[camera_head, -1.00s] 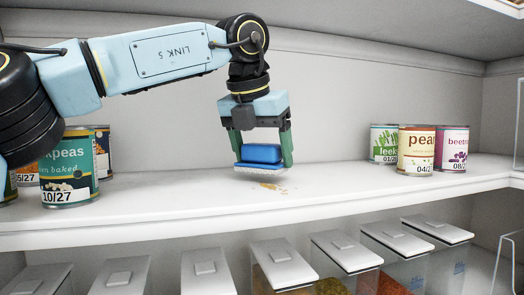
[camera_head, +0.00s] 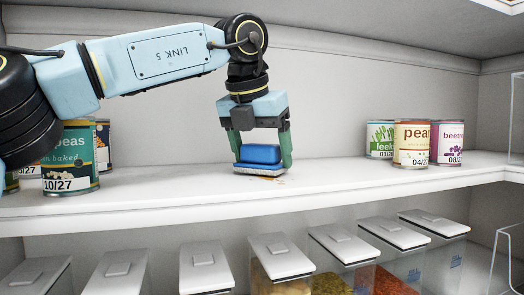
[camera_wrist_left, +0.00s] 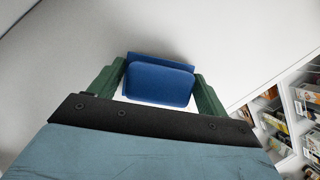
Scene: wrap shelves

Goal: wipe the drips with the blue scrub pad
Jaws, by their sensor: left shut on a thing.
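My left gripper (camera_head: 263,150) is shut on the blue scrub pad (camera_head: 260,154), with one green finger on each side of it. The pad's pale underside is down at the white shelf (camera_head: 180,183) and appears to touch it. A small brownish trace of the drips (camera_head: 281,182) shows at the pad's front right edge; the pad hides any more beneath it. In the left wrist view the blue pad (camera_wrist_left: 159,82) sits between the two green fingers. My right gripper is not in view.
Cans of peas (camera_head: 70,160) stand at the left, partly behind my arm. Leek (camera_head: 381,140), pea (camera_head: 412,145) and beetroot (camera_head: 449,143) cans stand at the right. Lidded bins (camera_head: 281,258) line the level below.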

